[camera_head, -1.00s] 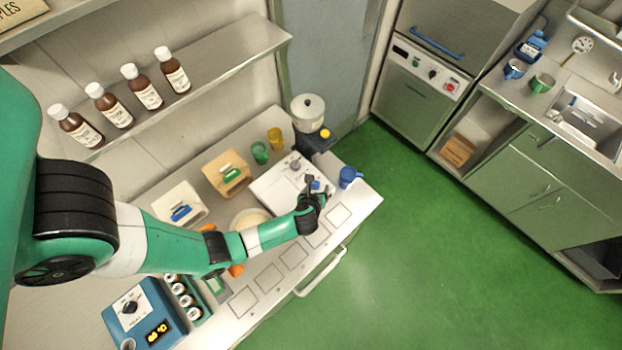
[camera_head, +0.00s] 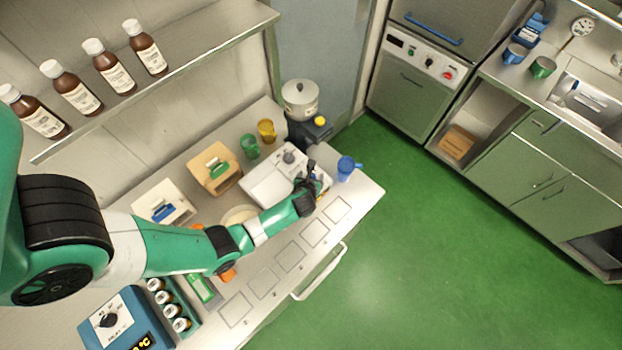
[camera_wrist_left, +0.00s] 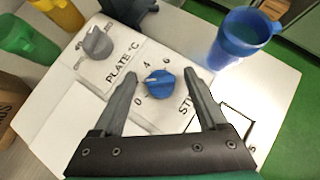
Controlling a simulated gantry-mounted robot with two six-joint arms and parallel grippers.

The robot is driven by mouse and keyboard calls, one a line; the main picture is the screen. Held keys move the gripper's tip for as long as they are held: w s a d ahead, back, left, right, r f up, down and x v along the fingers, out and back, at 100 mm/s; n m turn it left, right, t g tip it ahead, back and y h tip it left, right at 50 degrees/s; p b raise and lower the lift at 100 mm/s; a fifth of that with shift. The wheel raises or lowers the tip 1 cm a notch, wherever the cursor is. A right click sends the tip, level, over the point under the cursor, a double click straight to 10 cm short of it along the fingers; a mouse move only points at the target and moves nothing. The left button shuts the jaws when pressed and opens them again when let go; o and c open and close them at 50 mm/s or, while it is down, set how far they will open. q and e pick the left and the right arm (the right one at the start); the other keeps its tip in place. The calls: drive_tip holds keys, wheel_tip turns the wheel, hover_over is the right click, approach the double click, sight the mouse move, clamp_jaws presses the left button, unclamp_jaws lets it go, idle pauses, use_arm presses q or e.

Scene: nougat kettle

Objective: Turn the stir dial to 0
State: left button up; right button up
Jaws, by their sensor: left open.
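The white stirrer unit (camera_head: 262,186) sits on the bench in the head view. In the left wrist view its blue stir dial (camera_wrist_left: 158,84) has printed marks 0, 4 and 6 around it and partly hidden "STI" lettering beside it. A pale mark on the dial appears to point between 0 and 4, but it is small. A grey "PLATE °C" dial (camera_wrist_left: 97,42) is on the same panel. My left gripper (camera_wrist_left: 162,82) is open, its fingers on either side of the blue dial with gaps showing. In the head view my left gripper (camera_head: 311,176) covers the stir dial. My right gripper is not in view.
A blue mug (camera_wrist_left: 238,40) stands close right of the fingers. Green (camera_head: 249,146) and yellow (camera_head: 267,131) cups and a pot (camera_head: 300,99) stand behind the unit. Flat outlined squares mark the clear front bench strip.

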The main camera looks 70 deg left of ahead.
use_arm(q)
drive_tip(key=shift+w+a+f, duration=0.25)
drive_tip(key=shift+a+f, duration=0.2)
drive_tip(key=shift+c, duration=0.2)
clamp_jaws()
